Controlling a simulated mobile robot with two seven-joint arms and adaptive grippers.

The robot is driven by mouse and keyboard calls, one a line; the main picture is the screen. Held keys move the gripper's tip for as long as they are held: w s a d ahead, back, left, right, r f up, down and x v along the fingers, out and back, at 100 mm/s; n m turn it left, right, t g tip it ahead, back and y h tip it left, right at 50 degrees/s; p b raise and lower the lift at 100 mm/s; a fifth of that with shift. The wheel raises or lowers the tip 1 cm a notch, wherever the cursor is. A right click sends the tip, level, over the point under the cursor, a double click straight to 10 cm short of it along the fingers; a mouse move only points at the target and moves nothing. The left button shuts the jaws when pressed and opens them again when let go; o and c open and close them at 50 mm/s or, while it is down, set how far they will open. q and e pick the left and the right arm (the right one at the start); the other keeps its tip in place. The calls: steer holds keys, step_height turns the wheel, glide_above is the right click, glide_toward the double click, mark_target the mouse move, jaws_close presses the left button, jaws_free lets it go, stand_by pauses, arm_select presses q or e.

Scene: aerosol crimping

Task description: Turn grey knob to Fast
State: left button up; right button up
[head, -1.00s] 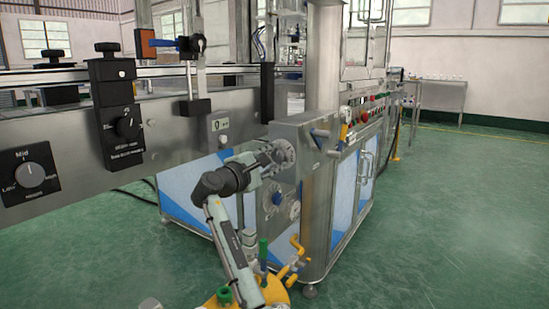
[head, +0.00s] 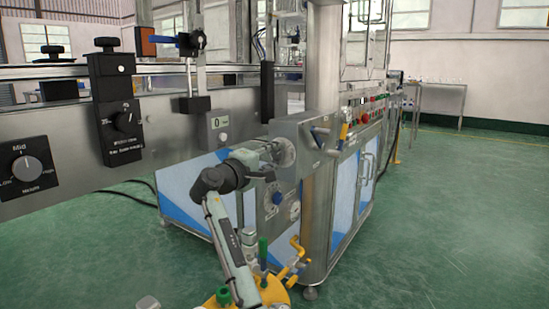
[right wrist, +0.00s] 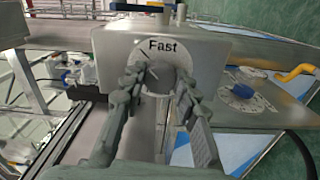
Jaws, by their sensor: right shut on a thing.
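The grey knob (right wrist: 166,73) sits on a round pale dial (right wrist: 178,57) on the front of a grey metal box. The word "Fast" is at the top of that dial in the right wrist view. My right gripper (right wrist: 160,78) has its two fingers closed on the knob's sides and hides part of the knob and the lower dial. In the head view my right gripper (head: 275,154) reaches the dial (head: 286,152) on the box (head: 312,135). Which way the knob points is hard to tell. My left gripper is not in view.
Below is another dial with a blue knob (head: 277,198), also in the right wrist view (right wrist: 240,92). Black control boxes with a "Mid" knob (head: 27,168) and a second knob (head: 124,121) are on the left rail. Yellow handles (head: 297,249) stand low. Floor is clear at right.

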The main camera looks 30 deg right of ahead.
steer(key=o, duration=1.2)
steer(key=shift+c, duration=0.2)
steer(key=v, duration=1.2)
steer(key=shift+w, duration=0.1)
